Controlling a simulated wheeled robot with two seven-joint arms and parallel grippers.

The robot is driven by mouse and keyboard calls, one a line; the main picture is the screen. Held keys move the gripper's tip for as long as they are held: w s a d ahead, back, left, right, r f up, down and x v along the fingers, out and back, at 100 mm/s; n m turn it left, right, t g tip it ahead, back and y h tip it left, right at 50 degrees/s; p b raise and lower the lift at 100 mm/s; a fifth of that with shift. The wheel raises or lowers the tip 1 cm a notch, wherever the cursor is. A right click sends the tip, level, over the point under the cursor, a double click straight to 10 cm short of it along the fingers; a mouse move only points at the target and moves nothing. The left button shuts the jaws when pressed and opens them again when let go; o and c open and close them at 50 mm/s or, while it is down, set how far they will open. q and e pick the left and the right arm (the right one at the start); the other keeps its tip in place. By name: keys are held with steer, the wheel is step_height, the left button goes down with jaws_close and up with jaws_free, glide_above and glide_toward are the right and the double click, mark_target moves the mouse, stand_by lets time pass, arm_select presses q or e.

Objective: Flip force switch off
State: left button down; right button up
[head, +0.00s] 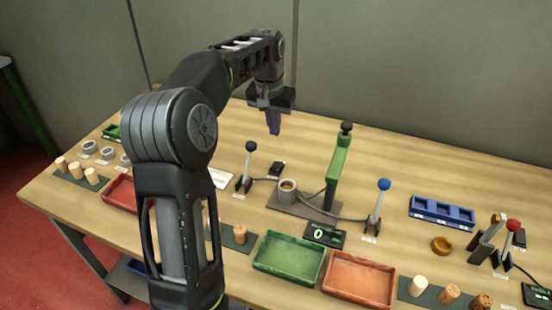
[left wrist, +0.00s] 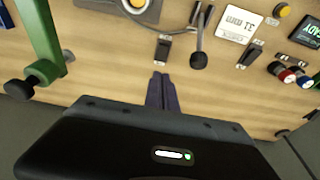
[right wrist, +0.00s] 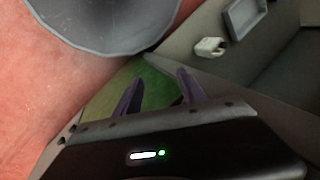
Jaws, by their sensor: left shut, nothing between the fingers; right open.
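My left gripper (head: 273,130) is shut and empty, pointing down above the back part of the workbench. In the left wrist view its closed fingertips (left wrist: 160,77) are apart from a small black switch (left wrist: 163,46) and a black-knobbed lever (left wrist: 199,58). In the head view the small black switch (head: 277,168) lies behind and right of the black-knobbed lever (head: 249,148). The labels are too small to read, so I cannot tell which one is the force switch. My right gripper (right wrist: 158,92) is open and empty, away from the bench top.
A green press (head: 338,172) stands right of the switch with a grey cup (head: 287,192) at its base. A blue-knobbed lever (head: 383,186) and a red-knobbed lever (head: 513,226) stand farther right. Green (head: 262,264) and orange trays (head: 335,285) lie in front.

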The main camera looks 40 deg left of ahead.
arm_select(q)
steer(key=p, duration=0.2)
glide_toward(276, 168)
steer(key=x, duration=0.2)
steer(key=w+x, duration=0.1)
steer(key=x, duration=0.2)
steer(key=shift+a, duration=0.15)
steer(key=shift+s+f, duration=0.1)
steer(key=shift+f, duration=0.55)
steer(key=f+b, duration=0.1)
steer(key=b, duration=0.1)
steer(key=f+t+b, duration=0.1)
steer(key=b, duration=0.1)
steer(key=shift+s+b, duration=0.25)
steer(key=shift+b, duration=0.1)
steer(key=shift+s+r+p, duration=0.15)
steer(key=shift+r+p, duration=0.25)
steer(key=shift+r, duration=0.2)
steer(key=shift+w+a+r+p, duration=0.1)
steer(key=shift+w+p, duration=0.1)
steer(key=shift+w, duration=0.2)
steer(key=shift+w+a+r+p, duration=0.1)
steer(key=shift+w+p, duration=0.1)
steer(key=shift+w, duration=0.25)
steer(key=shift+d, duration=0.1)
